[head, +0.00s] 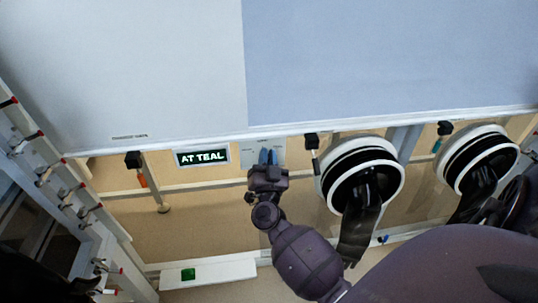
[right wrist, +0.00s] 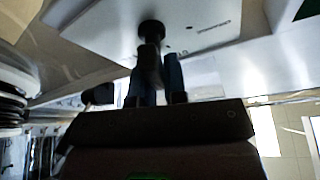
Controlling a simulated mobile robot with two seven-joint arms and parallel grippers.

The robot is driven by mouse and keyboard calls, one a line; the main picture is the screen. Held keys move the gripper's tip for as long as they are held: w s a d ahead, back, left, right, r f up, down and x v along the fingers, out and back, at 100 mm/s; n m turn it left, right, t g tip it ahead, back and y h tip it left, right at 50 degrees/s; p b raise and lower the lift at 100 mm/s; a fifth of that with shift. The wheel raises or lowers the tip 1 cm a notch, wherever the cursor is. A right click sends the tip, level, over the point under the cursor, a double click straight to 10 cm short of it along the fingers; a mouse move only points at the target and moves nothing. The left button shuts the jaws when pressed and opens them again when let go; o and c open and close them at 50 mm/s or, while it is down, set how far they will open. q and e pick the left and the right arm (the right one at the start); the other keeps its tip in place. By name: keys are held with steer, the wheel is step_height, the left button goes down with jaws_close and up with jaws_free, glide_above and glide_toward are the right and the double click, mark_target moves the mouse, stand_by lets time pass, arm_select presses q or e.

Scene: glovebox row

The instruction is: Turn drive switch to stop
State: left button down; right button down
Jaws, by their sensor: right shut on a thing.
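The drive switch shows in the right wrist view as a black knob (right wrist: 151,32) standing out from a pale plate (right wrist: 205,22). In the head view the same small grey plate (head: 250,146) sits on the front rail, just right of the lit display. My right gripper (head: 267,157) is up against this plate, its blue fingers (right wrist: 155,75) shut on the switch. The fingers and wrist hide the knob in the head view. The knob's pointing direction and its labels cannot be read. My left gripper is not in view.
A display (head: 202,157) reads "AT TEAL". Two round glove ports (head: 398,168) (head: 513,152) with black gloves lie to the right. Black clamps (head: 133,159) hang along the rail. A white ledge with a green square (head: 188,274) is below. A side frame (head: 75,195) stands at left.

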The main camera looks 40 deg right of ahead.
steer(key=shift+s+d+f+m+g+h+p, duration=0.1)
steer(key=shift+m+g+h+p, duration=0.4)
steer(key=shift+m, duration=0.9)
steer(key=shift+f, duration=0.1)
steer(key=c, duration=1.2)
jaws_free()
steer(key=shift+o, duration=0.2)
steer(key=v, duration=1)
steer(key=shift+s+a, duration=0.3)
